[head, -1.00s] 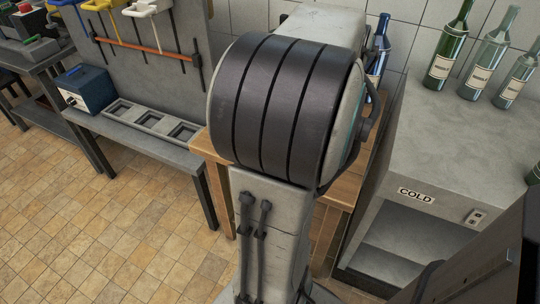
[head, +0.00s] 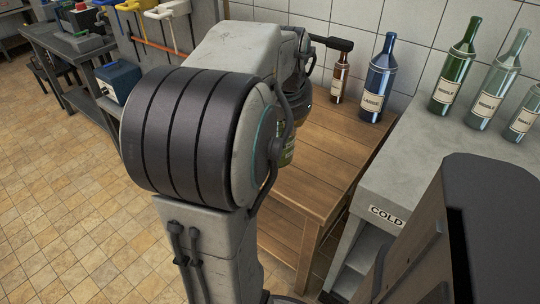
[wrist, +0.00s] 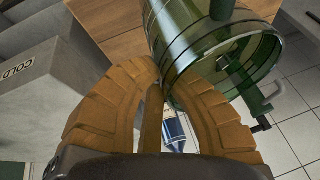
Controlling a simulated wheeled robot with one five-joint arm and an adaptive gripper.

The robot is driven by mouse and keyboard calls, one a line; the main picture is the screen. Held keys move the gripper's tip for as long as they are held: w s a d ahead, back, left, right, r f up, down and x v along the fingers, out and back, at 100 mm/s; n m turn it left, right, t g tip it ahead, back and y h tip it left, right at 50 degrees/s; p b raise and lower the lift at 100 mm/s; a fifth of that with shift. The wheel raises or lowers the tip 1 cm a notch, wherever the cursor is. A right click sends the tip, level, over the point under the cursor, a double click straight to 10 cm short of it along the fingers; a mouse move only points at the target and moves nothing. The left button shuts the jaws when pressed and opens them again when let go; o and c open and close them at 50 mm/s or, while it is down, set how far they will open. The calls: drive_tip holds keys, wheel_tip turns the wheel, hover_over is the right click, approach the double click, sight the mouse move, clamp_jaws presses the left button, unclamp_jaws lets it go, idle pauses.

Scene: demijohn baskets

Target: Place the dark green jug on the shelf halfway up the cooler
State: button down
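A translucent green jug (wrist: 215,60) with a handle lies just past and right of my gripper (wrist: 156,75) in the wrist view. My right finger overlaps its near edge; the fingertips are close together, and I cannot tell whether they hold any part of it. In the head view only a strip of the green jug (head: 287,152) shows beside my arm, above or on the wooden table (head: 325,155); my arm hides the gripper and the rest. The grey cooler (head: 420,155), labelled COLD, stands right of the table. Its front opening is only partly visible; it also shows in the wrist view (wrist: 50,95).
A blue bottle (head: 379,80) and a small brown bottle (head: 339,78) stand at the table's back. Green bottle (head: 456,70) and paler bottles (head: 493,85) stand on the cooler top. A tool bench (head: 75,55) is at far left. The tiled floor (head: 60,200) at left is clear.

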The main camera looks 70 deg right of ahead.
drive_tip(key=w+d+f+b, duration=0.2)
drive_tip(key=w+d+f, duration=0.1)
drive_tip(key=d+f, duration=0.7)
drive_tip(key=shift+d+f, duration=0.4)
drive_tip(key=shift+d, duration=0.2)
drive_tip(key=shift+f, duration=0.15)
drive_tip(key=c, duration=1.4)
unclamp_jaws()
drive_tip(key=shift+f, duration=0.1)
drive_tip(key=p+v, duration=0.2)
drive_tip(key=v, duration=1)
drive_tip(key=shift+s+p, duration=0.1)
drive_tip(key=shift+p, duration=0.2)
